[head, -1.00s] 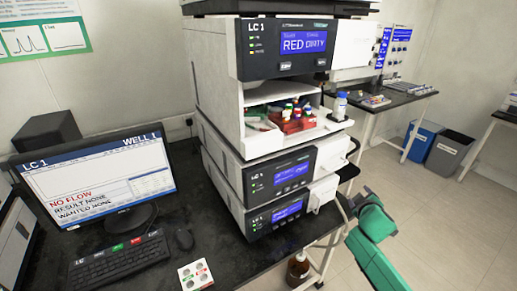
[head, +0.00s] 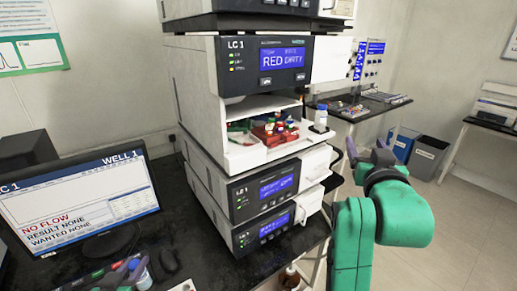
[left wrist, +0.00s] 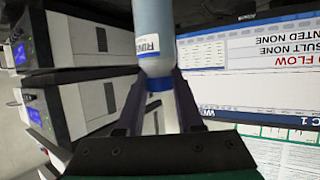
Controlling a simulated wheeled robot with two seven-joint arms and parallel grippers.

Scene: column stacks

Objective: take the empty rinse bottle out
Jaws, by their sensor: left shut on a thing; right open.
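A small white-and-blue bottle (head: 321,119) stands upright on the ledge at the right of the open bay in the LC 1 stack (head: 240,152). My left gripper (head: 130,268) is low over the desk by the keyboard, shut on a pale bottle with a blue cap (head: 141,277). In the left wrist view that bottle (left wrist: 152,28) sits between the fingers, cap end toward the gripper; its label is only partly legible. I cannot tell whether either bottle is empty. My right gripper (head: 379,154) is open and empty, right of the stack and apart from it.
A red rack (head: 272,134) with several small vials sits in the bay. The monitor (head: 75,200) reading NO FLOW stands at left, with a mouse (head: 169,261) beside it. A brown bottle (head: 289,277) is below the desk. Another bench and bins (head: 425,153) stand behind my right arm.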

